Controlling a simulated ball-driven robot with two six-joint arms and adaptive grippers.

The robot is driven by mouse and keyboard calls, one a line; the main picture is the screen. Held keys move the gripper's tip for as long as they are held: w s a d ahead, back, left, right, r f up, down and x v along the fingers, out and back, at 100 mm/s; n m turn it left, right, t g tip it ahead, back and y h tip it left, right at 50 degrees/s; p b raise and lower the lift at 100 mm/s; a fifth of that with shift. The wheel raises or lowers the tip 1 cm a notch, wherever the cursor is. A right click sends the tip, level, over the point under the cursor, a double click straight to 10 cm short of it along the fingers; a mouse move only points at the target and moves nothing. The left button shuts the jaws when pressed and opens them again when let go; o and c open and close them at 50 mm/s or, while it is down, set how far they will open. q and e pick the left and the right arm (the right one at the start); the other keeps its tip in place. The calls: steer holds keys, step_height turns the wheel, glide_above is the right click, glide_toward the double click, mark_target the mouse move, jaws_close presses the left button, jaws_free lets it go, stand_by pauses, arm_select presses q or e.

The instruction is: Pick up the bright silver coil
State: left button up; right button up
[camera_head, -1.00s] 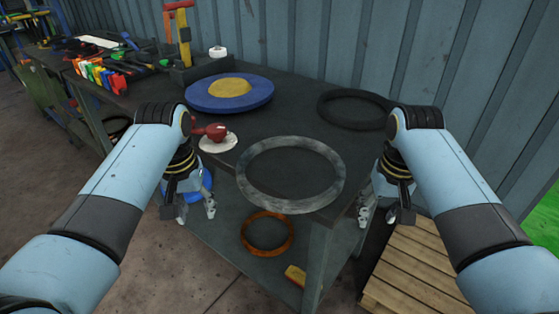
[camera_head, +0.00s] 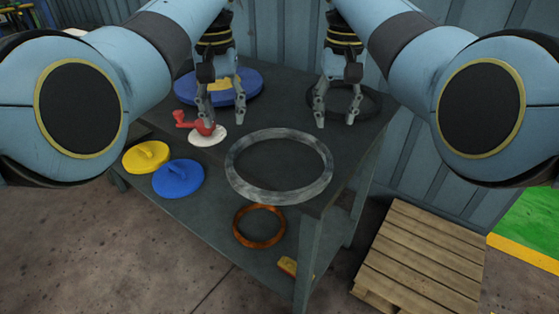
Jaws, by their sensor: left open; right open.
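The bright silver coil (camera_head: 241,187) is a large mottled grey-silver ring lying flat on the dark table top near its front corner. My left gripper (camera_head: 222,119) is open and empty, pointing down above the table, behind and left of the ring, near the red object. My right gripper (camera_head: 337,122) is open and empty, pointing down behind and right of the ring, in front of the black ring. Neither gripper appears to touch the silver ring.
A black ring (camera_head: 371,103) lies at the back right. A blue disc with a yellow centre (camera_head: 248,87) lies at the back left, and a red object (camera_head: 190,122) stands on a white round base. An orange-brown ring (camera_head: 243,239) is on the lower shelf. A pallet (camera_head: 425,260) stands right.

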mark_target(230, 157)
arm_select(q)
steer(key=shift+f, duration=0.1)
arm_select(e)
steer(key=shift+f, duration=0.1)
arm_select(q)
step_height(230, 157, down, 11)
steer(key=shift+r, duration=0.2)
arm_select(e)
step_height(230, 157, down, 11)
steer(key=shift+r, duration=0.2)
arm_select(q)
jaws_close()
arm_select(e)
jaws_close()
